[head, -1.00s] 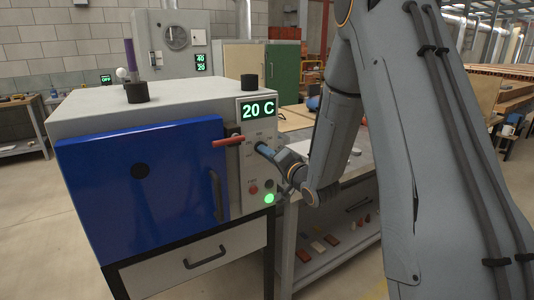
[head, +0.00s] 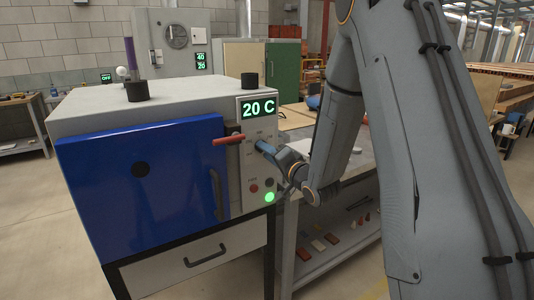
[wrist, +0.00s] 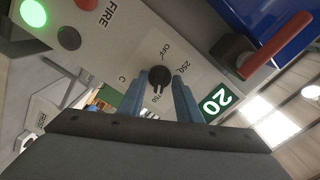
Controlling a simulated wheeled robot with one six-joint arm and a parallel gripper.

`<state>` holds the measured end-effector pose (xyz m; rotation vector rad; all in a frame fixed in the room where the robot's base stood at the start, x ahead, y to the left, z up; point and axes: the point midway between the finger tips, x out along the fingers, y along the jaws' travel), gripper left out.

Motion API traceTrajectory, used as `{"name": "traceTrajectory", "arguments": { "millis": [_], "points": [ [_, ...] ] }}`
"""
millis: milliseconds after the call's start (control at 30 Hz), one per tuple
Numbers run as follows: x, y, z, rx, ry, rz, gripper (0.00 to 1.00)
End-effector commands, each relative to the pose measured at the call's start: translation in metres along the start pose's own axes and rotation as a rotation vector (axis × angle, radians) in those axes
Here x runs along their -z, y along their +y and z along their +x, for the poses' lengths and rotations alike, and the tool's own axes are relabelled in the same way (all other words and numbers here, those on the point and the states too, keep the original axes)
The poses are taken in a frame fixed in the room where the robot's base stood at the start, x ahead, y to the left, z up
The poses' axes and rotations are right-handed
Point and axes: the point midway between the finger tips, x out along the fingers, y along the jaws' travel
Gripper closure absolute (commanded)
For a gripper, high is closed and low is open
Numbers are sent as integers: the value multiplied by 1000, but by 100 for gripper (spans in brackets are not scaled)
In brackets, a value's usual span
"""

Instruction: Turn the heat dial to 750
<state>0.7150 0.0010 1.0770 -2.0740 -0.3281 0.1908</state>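The kiln (head: 90,115) has a blue door and a pale control panel at its right. Its display (head: 257,109) reads 20 C; part of it shows in the wrist view (wrist: 216,102). The heat dial (wrist: 158,77) is a small black knob on the panel, with OFF, 250, a partly covered 750 and C marked around it. I cannot tell for sure where it points. My gripper (wrist: 158,80) has its two blue fingers either side of the dial, with a gap on each side. In the head view my gripper (head: 262,146) is at the panel and hides the dial.
A red-handled latch (head: 229,140) sticks out left of my gripper, near the door edge. A red button (head: 254,188) and a lit green lamp (head: 269,197) sit lower on the panel. A workbench (head: 345,175) with a shelf below stands right of the kiln.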

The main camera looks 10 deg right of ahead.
Motion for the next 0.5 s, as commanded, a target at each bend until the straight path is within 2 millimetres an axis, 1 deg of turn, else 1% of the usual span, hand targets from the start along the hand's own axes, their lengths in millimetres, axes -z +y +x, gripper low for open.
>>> {"name": "traceTrajectory", "arguments": {
  "millis": [167, 300, 400, 500],
  "points": [
    [0, 2, -23, -1, 2, 0, 69],
    [1, 2, -47, -1, 3, 0, 69],
    [0, 2, -60, -2, 2, 0, 69],
    [0, 1, -70, -1, 1, 0, 69]
  ]
}}
